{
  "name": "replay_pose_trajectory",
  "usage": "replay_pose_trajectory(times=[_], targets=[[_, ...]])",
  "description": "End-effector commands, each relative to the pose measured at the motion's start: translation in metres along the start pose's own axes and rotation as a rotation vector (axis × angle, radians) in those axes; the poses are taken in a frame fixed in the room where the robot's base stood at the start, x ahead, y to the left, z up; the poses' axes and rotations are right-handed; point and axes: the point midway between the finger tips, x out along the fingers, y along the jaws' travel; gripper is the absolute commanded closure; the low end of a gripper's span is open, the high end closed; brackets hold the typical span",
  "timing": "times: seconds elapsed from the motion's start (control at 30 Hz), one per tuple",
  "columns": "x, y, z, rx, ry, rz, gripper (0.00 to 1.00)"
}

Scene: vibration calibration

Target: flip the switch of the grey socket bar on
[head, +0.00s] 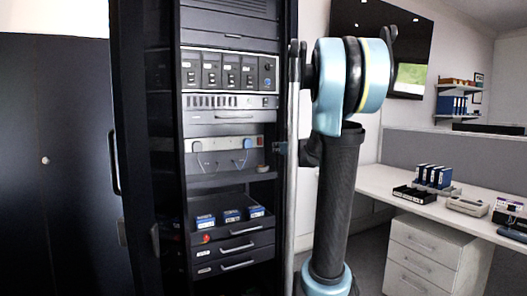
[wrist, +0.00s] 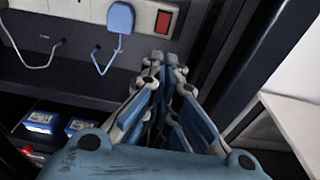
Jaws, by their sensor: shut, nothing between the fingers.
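The grey socket bar (head: 224,144) runs across the rack at mid height in the head view. Its near part (wrist: 72,12) crosses the top of the wrist view. The red rocker switch (wrist: 163,21) sits in a pale frame near the bar's right end; I cannot tell which way it is tipped. A blue plug (wrist: 121,19) is in the bar just left of the switch. My gripper (wrist: 166,57) is shut and empty, its fingertips just below the switch in the picture. Whether they touch the bar is not clear. In the head view my gripper is mostly hidden beside the rack post.
A dark rack post (wrist: 232,70) stands close on the right. A shelf with blue-and-white boxes (head: 231,216) lies below. A white desk (head: 400,190) stands to the right.

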Motion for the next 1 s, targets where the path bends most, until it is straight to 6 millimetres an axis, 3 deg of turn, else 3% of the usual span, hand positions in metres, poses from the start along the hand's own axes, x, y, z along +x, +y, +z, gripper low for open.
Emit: replay_pose_trajectory(times=[0.27, 1.0], targets=[[0.01, 0.0, 0.0, -0.002, 0.001, 0.001, 1.0], [0.111, 0.001, 0.0, -0.002, 0.001, 0.001, 1.0]])
